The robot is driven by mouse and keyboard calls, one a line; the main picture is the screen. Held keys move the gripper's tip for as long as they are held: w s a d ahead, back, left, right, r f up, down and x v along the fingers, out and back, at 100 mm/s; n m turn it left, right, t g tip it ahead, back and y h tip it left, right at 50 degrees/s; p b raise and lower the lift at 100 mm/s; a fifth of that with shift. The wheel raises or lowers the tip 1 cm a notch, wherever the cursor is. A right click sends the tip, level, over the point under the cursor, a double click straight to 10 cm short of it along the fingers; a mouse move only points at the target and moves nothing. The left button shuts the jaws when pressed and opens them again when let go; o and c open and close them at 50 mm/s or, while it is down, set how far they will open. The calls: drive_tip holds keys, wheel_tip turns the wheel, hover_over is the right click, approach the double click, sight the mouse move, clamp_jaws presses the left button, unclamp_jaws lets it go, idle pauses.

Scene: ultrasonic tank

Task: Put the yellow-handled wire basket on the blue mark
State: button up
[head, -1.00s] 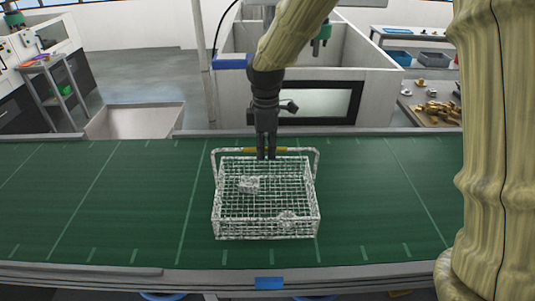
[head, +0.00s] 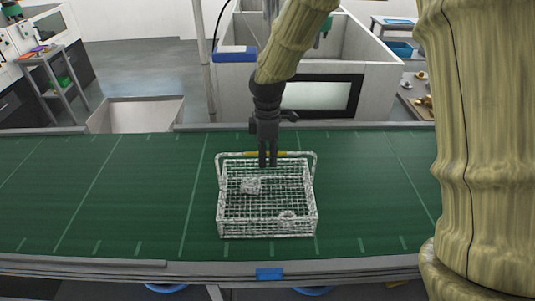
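The wire basket (head: 267,226) is over the green belt, right of the picture's middle line of belt marks, with its handle raised and a yellow grip (head: 252,154) along the top of it. Two small pale parts lie inside the basket. My gripper (head: 268,163) points down at the yellow grip, its two dark fingers close together at it; it appears shut on the handle. I cannot tell whether the basket's bottom touches the belt. The blue mark (head: 269,274) is on the belt's front rail, below the basket in the picture.
The green belt (head: 130,200) is clear on both sides of the basket. A pale open bin (head: 135,115) and a white walled enclosure (head: 375,75) stand behind it.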

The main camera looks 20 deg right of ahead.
drive_tip(key=shift+r, duration=0.1)
drive_tip(key=shift+w+r+b, duration=0.15)
drive_tip(key=shift+r+b, duration=0.25)
wheel_tip(320, 180, up, 11)
drive_tip(key=b, duration=0.4)
drive_tip(key=shift+b, duration=0.35)
